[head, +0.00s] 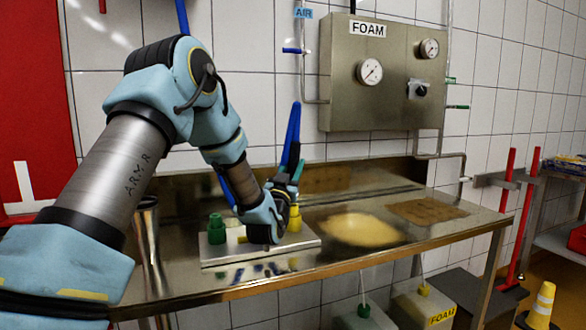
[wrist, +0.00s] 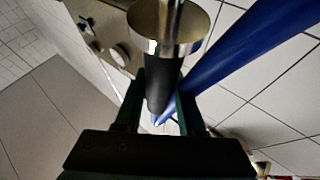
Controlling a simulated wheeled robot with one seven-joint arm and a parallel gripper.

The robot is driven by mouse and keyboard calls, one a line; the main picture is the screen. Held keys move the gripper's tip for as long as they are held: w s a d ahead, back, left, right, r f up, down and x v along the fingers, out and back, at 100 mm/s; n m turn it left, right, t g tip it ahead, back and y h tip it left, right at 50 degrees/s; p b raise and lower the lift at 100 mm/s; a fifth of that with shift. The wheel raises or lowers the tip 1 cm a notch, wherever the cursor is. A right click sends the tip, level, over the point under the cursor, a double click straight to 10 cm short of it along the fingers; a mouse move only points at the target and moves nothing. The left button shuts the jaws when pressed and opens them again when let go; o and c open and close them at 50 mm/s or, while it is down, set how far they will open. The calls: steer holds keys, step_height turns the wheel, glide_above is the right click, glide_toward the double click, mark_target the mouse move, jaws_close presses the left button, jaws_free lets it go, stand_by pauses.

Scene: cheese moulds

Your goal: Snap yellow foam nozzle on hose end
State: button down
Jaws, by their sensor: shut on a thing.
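The yellow foam nozzle (head: 295,220) stands upright on a pale plate (head: 218,255) on the bench, partly hidden behind my gripper (head: 297,178). A blue hose (head: 292,135) rises just beyond my gripper and also crosses the right of the wrist view (wrist: 260,52). In the wrist view my gripper (wrist: 157,105) is shut on a dark cylindrical piece (wrist: 158,75) with a shiny metal disc (wrist: 196,18). It looks like the hose end, but its join to the blue hose is hidden.
A green nozzle (head: 216,230) stands at the plate's left. A steel bench (head: 190,285) carries a patch of foam-coloured liquid (head: 360,230). A FOAM control box (head: 385,75) hangs on the wall above.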

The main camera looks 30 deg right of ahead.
steer(key=shift+s+d+n+t+b, duration=0.1)
steer(key=shift+n+t+b, duration=0.5)
steer(key=shift+b, duration=0.65)
steer(key=shift+b, duration=1)
stand_by(0.9)
steer(key=shift+a+f+b, duration=0.2)
steer(key=shift+f+b, duration=0.4)
steer(key=shift+b, duration=0.1)
steer(key=shift+a+f+b, duration=0.2)
steer(key=shift+f+b, duration=0.6)
steer(key=shift+f, duration=0.05)
steer(key=shift+a+f+b, duration=0.15)
steer(key=shift+f+b, duration=0.65)
steer(key=shift+b, duration=0.25)
steer(key=shift+r, duration=0.2)
steer(key=shift+w+r+p, duration=0.15)
steer(key=shift+r+p, duration=0.3)
steer(key=shift+r, duration=0.6)
steer(key=shift+w+r+p, duration=0.15)
steer(key=shift+r+p, duration=0.3)
steer(key=shift+r, duration=0.6)
steer(key=shift+s+d+r, duration=0.1)
steer(key=shift+d+r, duration=0.15)
steer(key=shift+r, duration=0.2)
